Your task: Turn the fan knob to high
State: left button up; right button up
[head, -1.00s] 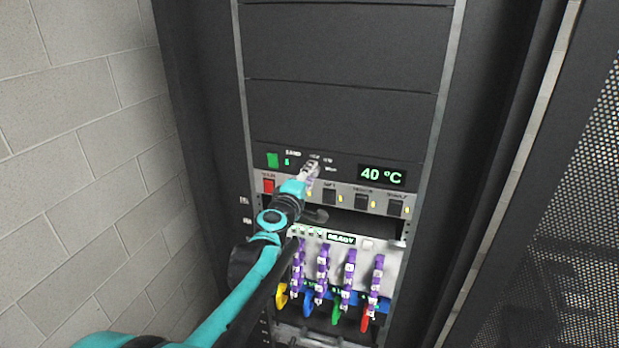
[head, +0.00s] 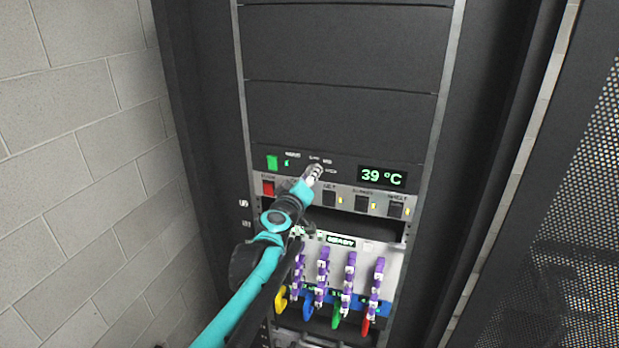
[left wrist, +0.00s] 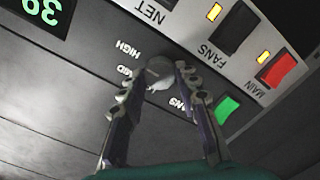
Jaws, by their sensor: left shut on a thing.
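The fan knob (left wrist: 158,70) is a small round grey knob on the dark panel, with the words HIGH and FANS printed near it in the left wrist view. Another label between them is partly covered. My left gripper (left wrist: 160,80) is shut on the knob, one finger on each side. In the head view my left gripper (head: 314,172) is at the panel and mostly hides the knob. I cannot tell clearly which label the knob points to. My right gripper is not in view.
A green display (head: 382,177) reads 39 °C. A green button (head: 272,162) and a red MAIN switch (head: 268,187) sit left of the gripper. Black switches (head: 362,203) with yellow lights line the strip below. Purple-handled cables hang lower. A perforated door (head: 560,230) stands right.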

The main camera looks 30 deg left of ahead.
pick_arm(q)
jog(key=shift+d+f, duration=0.1)
dwell(0.4)
jog(key=o, duration=1.2)
jog(key=shift+c, duration=0.2)
jog(key=v, duration=1.2)
